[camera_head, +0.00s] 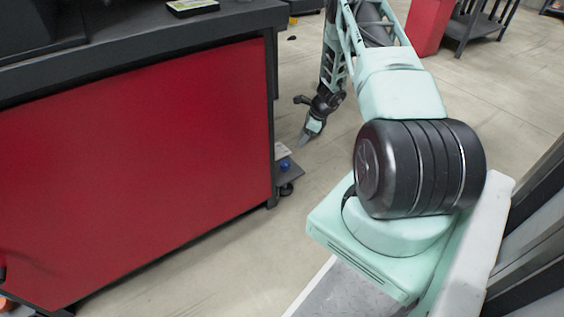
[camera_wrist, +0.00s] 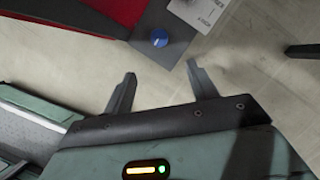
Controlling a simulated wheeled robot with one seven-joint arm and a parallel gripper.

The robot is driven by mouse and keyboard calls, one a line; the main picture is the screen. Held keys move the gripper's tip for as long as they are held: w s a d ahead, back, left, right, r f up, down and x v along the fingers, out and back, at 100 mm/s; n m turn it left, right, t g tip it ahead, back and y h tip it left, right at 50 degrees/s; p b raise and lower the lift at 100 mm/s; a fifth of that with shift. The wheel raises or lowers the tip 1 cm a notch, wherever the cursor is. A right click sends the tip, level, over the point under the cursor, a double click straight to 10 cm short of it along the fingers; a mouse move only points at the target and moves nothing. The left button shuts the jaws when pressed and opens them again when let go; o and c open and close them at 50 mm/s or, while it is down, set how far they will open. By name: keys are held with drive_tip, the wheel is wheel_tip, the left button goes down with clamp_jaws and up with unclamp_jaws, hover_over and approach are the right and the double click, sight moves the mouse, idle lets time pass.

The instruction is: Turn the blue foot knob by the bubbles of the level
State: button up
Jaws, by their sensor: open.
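The blue foot knob (camera_head: 285,165) sits on a dark plate low at the right end of the red cabinet. In the wrist view the blue knob (camera_wrist: 159,37) is round and lies just beyond the fingertips, roughly between them in the picture. My gripper (camera_head: 304,140) points down near the floor, above and to the right of the knob. In the wrist view my gripper (camera_wrist: 161,72) has its two fingers apart with nothing between them. A small dark device with a pale yellowish face (camera_head: 193,6) lies on the bench top; I cannot make out bubbles on it.
The red cabinet (camera_head: 135,150) with a dark top fills the left. A white printed plate (camera_wrist: 200,12) lies beside the knob. A black caster (camera_head: 286,189) is below it. Bare floor (camera_head: 225,250) is open in front; a red box (camera_head: 427,25) stands far off.

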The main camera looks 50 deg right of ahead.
sight(285, 164)
drive_tip(key=b+x, duration=0.6)
drive_tip(key=x, duration=1)
drive_tip(key=shift+a+f, duration=0.1)
drive_tip(key=shift+f, duration=0.25)
drive_tip(key=c, duration=1)
